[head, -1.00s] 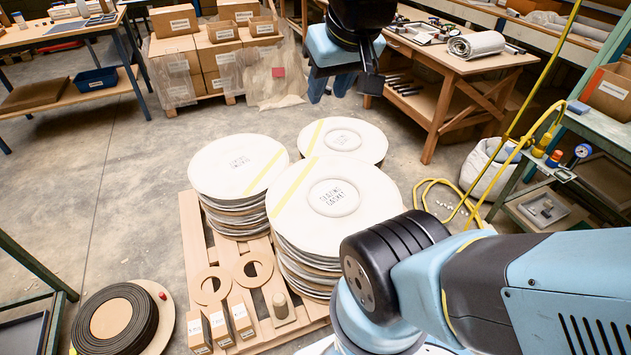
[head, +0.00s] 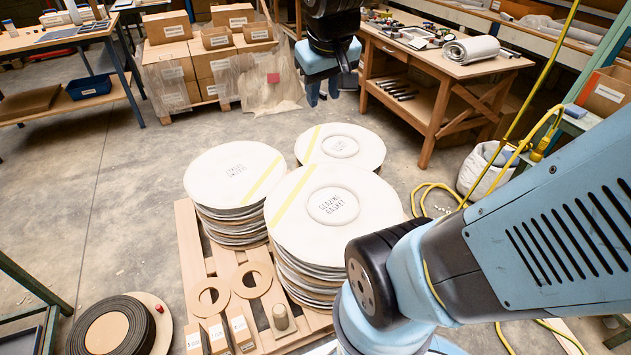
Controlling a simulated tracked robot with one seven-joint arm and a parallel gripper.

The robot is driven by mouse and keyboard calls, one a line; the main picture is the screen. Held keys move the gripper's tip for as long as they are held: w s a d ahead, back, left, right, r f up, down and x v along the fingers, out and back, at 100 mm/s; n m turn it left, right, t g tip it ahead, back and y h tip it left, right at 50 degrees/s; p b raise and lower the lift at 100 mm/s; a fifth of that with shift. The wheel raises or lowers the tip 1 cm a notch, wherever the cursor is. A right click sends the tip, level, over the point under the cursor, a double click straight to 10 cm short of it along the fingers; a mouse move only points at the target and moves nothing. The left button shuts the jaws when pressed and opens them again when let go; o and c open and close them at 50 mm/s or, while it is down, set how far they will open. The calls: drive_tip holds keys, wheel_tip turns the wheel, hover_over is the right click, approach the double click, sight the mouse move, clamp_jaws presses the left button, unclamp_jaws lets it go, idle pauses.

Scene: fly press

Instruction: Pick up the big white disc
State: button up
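Three stacks of big white discs stand close together on a wooden pallet (head: 190,240). The front stack's top disc (head: 375,205) looks largest, with a yellow stripe, a raised ring and printed lettering. The left stack's top disc (head: 212,178) and the back stack's top disc (head: 365,152) also carry a yellow stripe and lettering. All three top discs lie flat. My gripper (head: 323,94) hangs pointing down, beyond and above the back stack. Its two blue fingers are apart with nothing between them. It touches no disc.
Cardboard rings (head: 252,279), small boxes and a peg lie at the pallet's front. A dark coil (head: 112,328) lies at lower left. A workbench (head: 450,75) stands behind right, and a yellow hose (head: 428,188) lies beside a white sack.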

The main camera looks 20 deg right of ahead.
drive_tip(key=w+d+f+n+g, duration=0.15)
drive_tip(key=w+d+f, duration=0.25)
drive_tip(key=w+f, duration=0.45)
drive_tip(key=n+g, duration=0.2)
drive_tip(key=n, duration=0.1)
hover_over(317, 215)
drive_tip(key=s, duration=0.3)
wheel_tip(317, 215, down, 21)
drive_tip(key=shift+n+g+y, duration=0.55)
drive_tip(key=shift+n+y, duration=0.15)
drive_tip(key=shift+n, duration=0.05)
drive_tip(key=f, duration=2.2)
drive_tip(key=shift+a+f, duration=0.25)
drive_tip(key=shift+a, duration=0.1)
drive_tip(key=f, duration=0.4)
drive_tip(key=shift+w+a, duration=0.25)
drive_tip(key=shift+a, duration=0.05)
drive_tip(key=shift+f, duration=0.65)
drive_tip(key=shift+c, duration=0.5)
clamp_jaws()
